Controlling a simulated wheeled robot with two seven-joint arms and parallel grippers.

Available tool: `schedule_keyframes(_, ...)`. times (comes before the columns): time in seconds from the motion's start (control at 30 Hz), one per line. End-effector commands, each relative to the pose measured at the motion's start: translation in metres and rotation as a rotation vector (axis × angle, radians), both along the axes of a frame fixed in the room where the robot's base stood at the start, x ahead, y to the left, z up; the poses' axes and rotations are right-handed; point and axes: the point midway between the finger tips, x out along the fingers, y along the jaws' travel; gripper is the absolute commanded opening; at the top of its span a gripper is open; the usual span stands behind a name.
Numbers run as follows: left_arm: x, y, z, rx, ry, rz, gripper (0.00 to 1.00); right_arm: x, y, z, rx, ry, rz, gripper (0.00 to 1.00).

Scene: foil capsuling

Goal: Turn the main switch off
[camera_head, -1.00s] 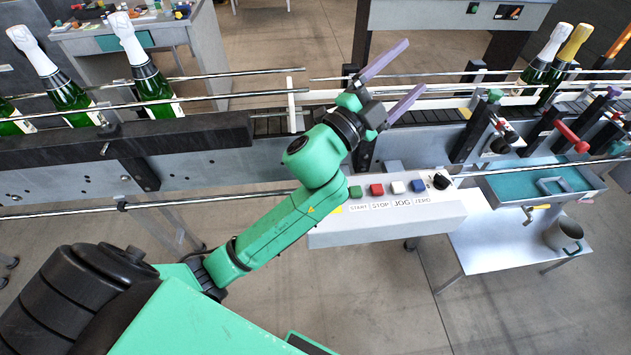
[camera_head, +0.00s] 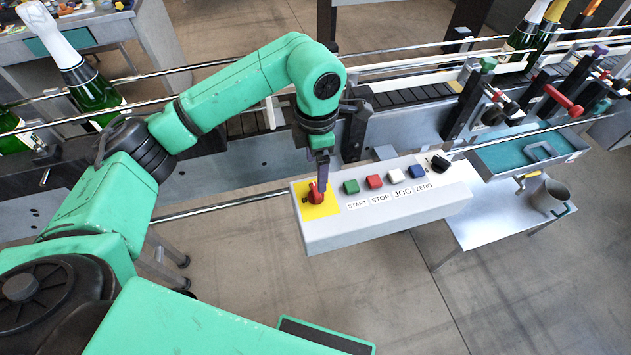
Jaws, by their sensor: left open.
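The main switch is a red rotary knob (camera_head: 313,196) on a yellow plate (camera_head: 331,209), at the left end of the grey control box (camera_head: 390,216). My left gripper (camera_head: 322,182) points down from above, with its purple fingers right at the knob. The fingers are seen nearly edge-on and overlap, and they hide part of the knob. The gripper is open; whether a finger touches the knob I cannot tell. The angle of the knob's handle is hard to read. My right gripper is not in view.
Right of the switch are green (camera_head: 351,187), red (camera_head: 374,181), white (camera_head: 395,176) and blue (camera_head: 417,171) buttons and a black knob (camera_head: 440,162). Conveyor rails run behind the box, with foil-topped bottles (camera_head: 85,85). A side table (camera_head: 500,213) with a mug stands at right.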

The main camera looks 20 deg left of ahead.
Motion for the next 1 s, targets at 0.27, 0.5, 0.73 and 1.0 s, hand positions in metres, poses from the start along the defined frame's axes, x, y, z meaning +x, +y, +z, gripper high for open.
schedule_keyframes(0.27, -0.001, 0.0, -0.062, -0.002, 0.003, 0.0, 0.9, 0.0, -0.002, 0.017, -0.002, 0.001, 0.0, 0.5)
schedule_keyframes(0.5, 0.0, -0.001, -0.076, -0.003, -0.001, -0.002, 0.9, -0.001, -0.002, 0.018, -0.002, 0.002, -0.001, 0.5)
schedule_keyframes(0.73, 0.0, -0.001, -0.075, -0.003, -0.001, -0.002, 0.48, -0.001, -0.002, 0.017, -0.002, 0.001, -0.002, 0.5)
schedule_keyframes(1.0, 0.0, -0.001, -0.075, -0.004, -0.001, 0.002, 0.04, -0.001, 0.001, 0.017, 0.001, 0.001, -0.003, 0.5)
